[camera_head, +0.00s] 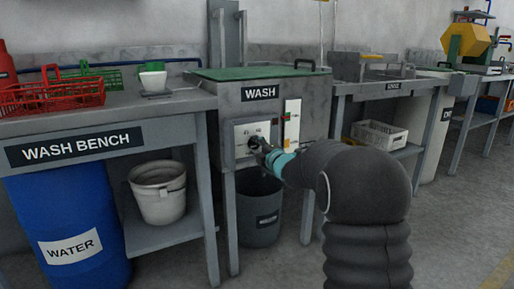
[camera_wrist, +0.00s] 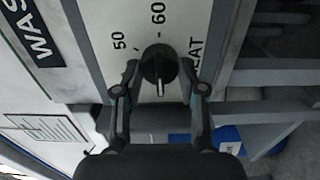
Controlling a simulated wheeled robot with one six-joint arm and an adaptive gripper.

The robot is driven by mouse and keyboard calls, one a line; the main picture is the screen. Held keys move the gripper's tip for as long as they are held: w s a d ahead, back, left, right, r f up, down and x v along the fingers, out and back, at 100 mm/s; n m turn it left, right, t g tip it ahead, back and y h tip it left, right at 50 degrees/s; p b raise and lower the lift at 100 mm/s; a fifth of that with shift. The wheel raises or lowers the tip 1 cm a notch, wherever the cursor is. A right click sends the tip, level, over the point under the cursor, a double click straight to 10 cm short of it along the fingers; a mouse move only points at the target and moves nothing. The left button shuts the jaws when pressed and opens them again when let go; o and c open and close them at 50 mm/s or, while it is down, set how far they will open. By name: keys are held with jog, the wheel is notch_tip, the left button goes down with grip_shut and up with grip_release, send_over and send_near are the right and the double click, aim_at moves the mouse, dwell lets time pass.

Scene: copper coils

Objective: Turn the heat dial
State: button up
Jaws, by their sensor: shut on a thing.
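The heat dial (camera_wrist: 159,64) is a round black knob with a white pointer line on a pale panel (camera_wrist: 107,22). In the wrist view the numbers 50 and 60 stand above it, and the pointer faces down, away from them. My gripper (camera_wrist: 160,90) has one finger on each side of the dial's lower part and is shut on it; exact finger contact is hard to see. In the head view my gripper (camera_head: 262,147) is at the front panel (camera_head: 243,130) of the grey wash tank (camera_head: 275,96) and hides most of the dial.
A dark bin (camera_head: 259,215) stands under the tank. A rinse bench (camera_head: 385,86) is at right.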

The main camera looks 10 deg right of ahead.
jog(key=o, duration=1.1)
jog(key=shift+o, duration=0.2)
jog(key=v, duration=1.2)
